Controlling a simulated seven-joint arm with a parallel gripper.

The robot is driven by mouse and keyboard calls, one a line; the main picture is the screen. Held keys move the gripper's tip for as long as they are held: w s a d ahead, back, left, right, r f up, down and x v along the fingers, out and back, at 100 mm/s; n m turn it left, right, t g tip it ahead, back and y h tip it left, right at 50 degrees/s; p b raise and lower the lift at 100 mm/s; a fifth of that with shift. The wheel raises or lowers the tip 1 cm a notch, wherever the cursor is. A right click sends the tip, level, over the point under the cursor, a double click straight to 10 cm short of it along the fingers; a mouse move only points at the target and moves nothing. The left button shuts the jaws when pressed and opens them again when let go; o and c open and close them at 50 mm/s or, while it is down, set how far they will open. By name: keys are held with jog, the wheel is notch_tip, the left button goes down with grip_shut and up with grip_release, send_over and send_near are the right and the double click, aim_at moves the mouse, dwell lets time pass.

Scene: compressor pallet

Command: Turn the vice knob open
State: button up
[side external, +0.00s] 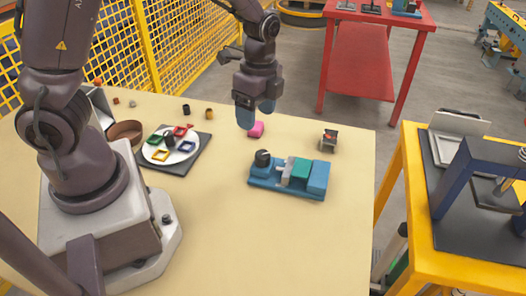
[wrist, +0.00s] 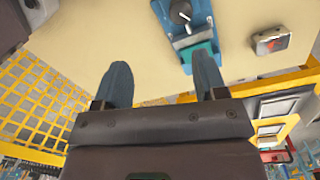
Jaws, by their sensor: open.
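The blue vice (side external: 317,180) sits on the table right of centre, with a black round knob (side external: 262,158) at its left end. A green block (side external: 300,170) and a grey part lie along its middle. In the wrist view the vice (wrist: 204,47) is at the top, with its knob (wrist: 180,12) near the upper edge. My gripper (side external: 256,114) is open and empty, above and behind the vice, apart from the knob. Its two blue fingers also show spread in the wrist view (wrist: 163,80).
A small grey box (side external: 328,138) stands to the right. A plate (side external: 155,152) with coloured square rings rests on a dark mat (side external: 180,168) at left. The front of the table (side external: 260,240) is clear.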

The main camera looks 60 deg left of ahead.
aim_at(263, 155)
jog(key=f+m, duration=0.2)
jog(key=f, duration=0.2)
jog(key=w+f+m, duration=0.1)
jog(key=f+m, duration=0.1)
jog(key=f, duration=0.2)
jog(key=w+f+m, duration=0.1)
jog(key=f+m, duration=0.1)
jog(key=f, duration=0.3)
jog(key=shift+a+t, duration=0.3)
jog(key=shift+a, duration=0.1)
jog(key=shift+r, duration=0.1)
jog(key=c, duration=0.9)
